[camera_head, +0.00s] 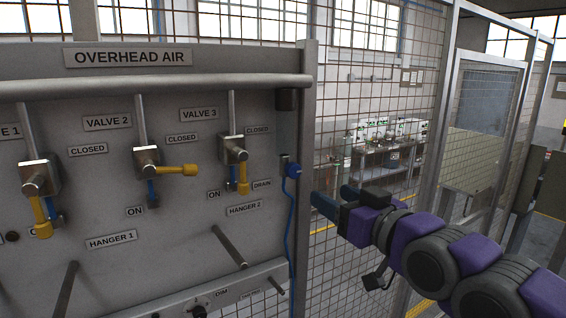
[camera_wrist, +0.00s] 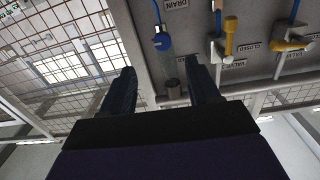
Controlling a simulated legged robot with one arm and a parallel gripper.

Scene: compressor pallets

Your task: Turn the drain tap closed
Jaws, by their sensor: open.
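The drain tap appears to be the small blue fitting (camera_head: 289,168) at the panel's right edge, beside the DRAIN label (camera_head: 262,184), with a blue hose running down. My gripper (camera_head: 335,197) is open and empty, right of the panel edge and apart from the tap. In the wrist view the gripper (camera_wrist: 163,75) has its fingers spread, with the fitting beyond them.
Valve 1 (camera_head: 40,175) and valve 3 (camera_head: 235,152) have yellow handles pointing down; valve 2's handle (camera_head: 175,169) points right. A dark cylinder (camera_head: 287,100) hangs above the fitting. Hanger rods (camera_head: 229,246) stick out below. Wire mesh fencing (camera_head: 385,60) stands behind my arm.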

